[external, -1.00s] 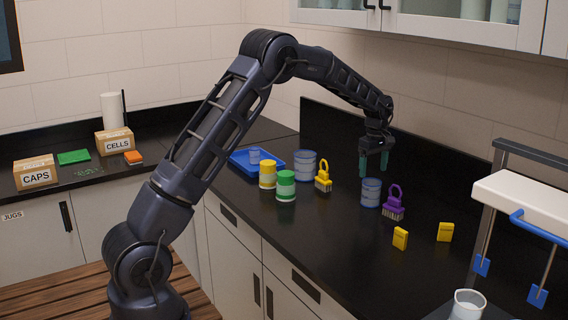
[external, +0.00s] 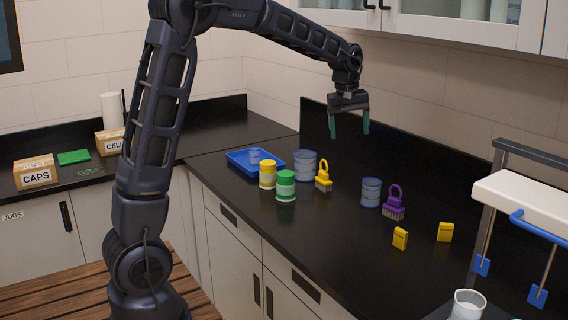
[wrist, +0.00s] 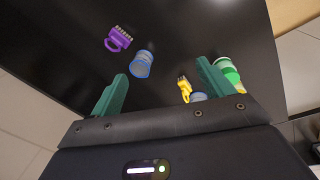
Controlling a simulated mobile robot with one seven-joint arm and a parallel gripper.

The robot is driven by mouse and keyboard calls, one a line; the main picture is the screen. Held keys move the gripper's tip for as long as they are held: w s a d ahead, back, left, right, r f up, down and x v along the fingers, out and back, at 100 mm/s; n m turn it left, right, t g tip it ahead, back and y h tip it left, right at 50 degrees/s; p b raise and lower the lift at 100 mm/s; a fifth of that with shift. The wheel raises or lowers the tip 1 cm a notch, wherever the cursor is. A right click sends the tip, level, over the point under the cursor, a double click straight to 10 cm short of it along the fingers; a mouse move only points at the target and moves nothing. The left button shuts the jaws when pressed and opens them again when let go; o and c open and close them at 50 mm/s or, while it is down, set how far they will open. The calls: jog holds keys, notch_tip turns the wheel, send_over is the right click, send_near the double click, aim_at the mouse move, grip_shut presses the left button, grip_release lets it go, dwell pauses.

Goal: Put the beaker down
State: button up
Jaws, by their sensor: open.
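A grey-blue beaker with blue rims (external: 371,193) stands upright on the black counter, left of the purple brush. It also shows in the wrist view (wrist: 141,64), ahead of and between my fingertips. A similar, wider beaker (external: 304,166) stands farther back, near the blue tray; in the wrist view a grey-blue top (wrist: 198,97) shows partly behind my right finger. My gripper (external: 350,134) is open and empty, its green fingers wide apart, pointing down. It hangs well above the counter, clear of both beakers. In the wrist view nothing is between the fingers (wrist: 163,69).
The purple brush (external: 393,207) is close beside the nearer beaker. A yellow brush (external: 323,179), green jar (external: 286,187) and yellow jar (external: 267,174) stand left. The blue tray (external: 240,162) holds a small cup. Two yellow blocks (external: 400,239) (external: 445,232) lie right, before a white-topped stand (external: 525,205).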

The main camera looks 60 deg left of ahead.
jog(key=s+d+r+m+t, duration=0.1)
jog(key=s+d+r+m, duration=0.15)
jog(key=s, duration=0.85)
jog(key=s+d+r+m+t, duration=0.1)
jog(key=s+m, duration=0.3)
jog(key=s, duration=0.6)
jog(key=s+d+r+m, duration=0.2)
jog(key=s+m, duration=0.1)
jog(key=s, duration=0.8)
jog(key=s+d+f+m+t, duration=0.1)
jog(key=s+f+m, duration=0.2)
jog(key=s, duration=0.7)
jog(key=shift+f, duration=0.95)
jog(key=shift+s+d, duration=0.1)
